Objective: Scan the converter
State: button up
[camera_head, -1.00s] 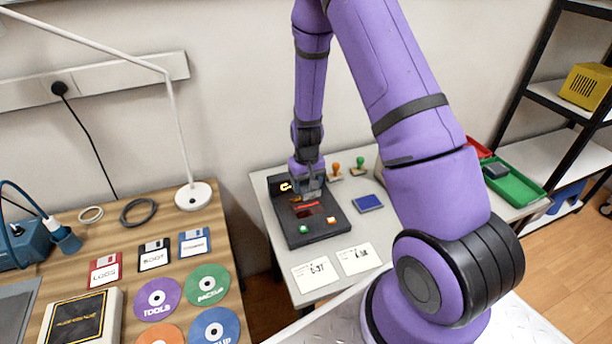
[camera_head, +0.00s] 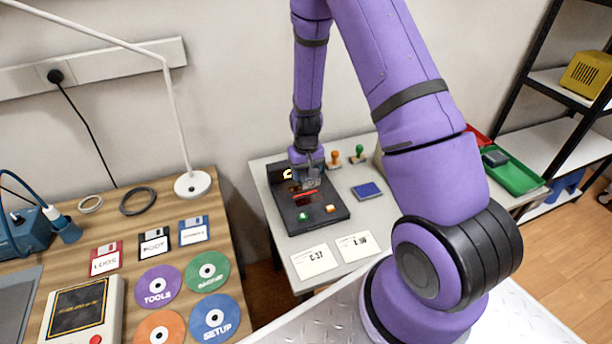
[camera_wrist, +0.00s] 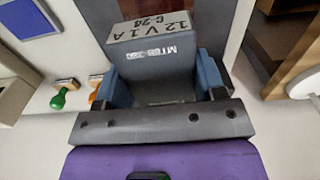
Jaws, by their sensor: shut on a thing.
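My gripper (camera_head: 309,177) is shut on the converter (camera_wrist: 165,78), a grey box with a label reading "12V 1A". In the wrist view the blue finger pads of my gripper (camera_wrist: 162,82) press on its two sides. In the head view the converter (camera_head: 312,183) is small and partly hidden by my gripper.
Two white cards (camera_head: 313,260) lie in front of the scanner. A blue pad (camera_head: 367,190) and two stamps (camera_head: 357,153) are to its right. A green tray (camera_head: 520,178) stands farther right. Disks, floppies and a lamp (camera_head: 192,184) are on the wooden table (camera_head: 232,312).

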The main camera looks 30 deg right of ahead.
jog(key=shift+r, duration=2)
jog(key=shift+s+f, duration=0.1)
